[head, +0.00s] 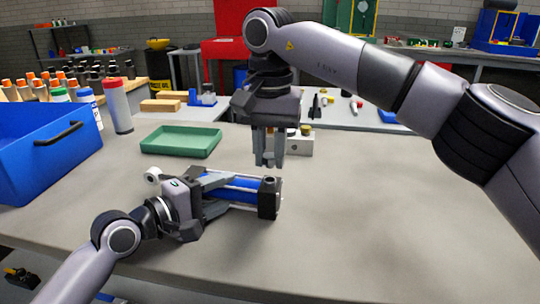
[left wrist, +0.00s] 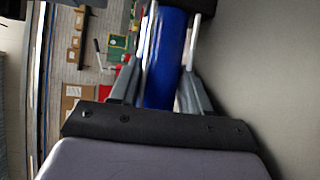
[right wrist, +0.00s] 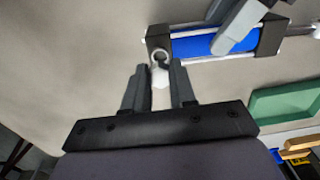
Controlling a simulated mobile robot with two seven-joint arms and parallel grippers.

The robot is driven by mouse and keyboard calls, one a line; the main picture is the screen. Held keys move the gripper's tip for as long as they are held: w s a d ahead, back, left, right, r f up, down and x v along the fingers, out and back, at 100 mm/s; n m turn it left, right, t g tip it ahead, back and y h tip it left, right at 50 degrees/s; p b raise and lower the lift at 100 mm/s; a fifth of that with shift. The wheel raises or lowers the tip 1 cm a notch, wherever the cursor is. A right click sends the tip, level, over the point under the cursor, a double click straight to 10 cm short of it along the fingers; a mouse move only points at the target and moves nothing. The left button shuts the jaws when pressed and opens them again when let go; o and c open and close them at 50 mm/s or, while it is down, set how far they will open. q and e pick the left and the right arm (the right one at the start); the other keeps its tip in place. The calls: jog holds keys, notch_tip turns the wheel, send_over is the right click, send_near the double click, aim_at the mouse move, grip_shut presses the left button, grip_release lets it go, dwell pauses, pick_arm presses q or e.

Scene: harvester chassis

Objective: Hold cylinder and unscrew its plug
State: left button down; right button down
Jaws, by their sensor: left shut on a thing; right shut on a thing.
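A blue cylinder (head: 243,188) with black end caps and silver tie rods lies roughly level above the workbench. My left gripper (head: 228,190) is shut around its blue body, which also shows between the fingers in the left wrist view (left wrist: 166,60). A pale round port (right wrist: 160,58) shows on the black end cap (head: 268,200). My right gripper (head: 268,163) points down over this cap. In the right wrist view its fingers are shut on a small white plug (right wrist: 160,77), beside the port. I cannot tell whether plug and port touch.
A green tray (head: 181,141) lies behind the cylinder, and a pale block with knobs (head: 299,142) stands behind my right gripper. A blue bin (head: 45,150) and a red-capped bottle (head: 117,106) stand at left. The bench's right side is clear.

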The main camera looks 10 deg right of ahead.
aim_at(270, 155)
jog(key=shift+r, duration=1.55)
pick_arm(q)
jog(key=shift+c, duration=2.2)
grip_release()
jog(key=shift+f, duration=0.1)
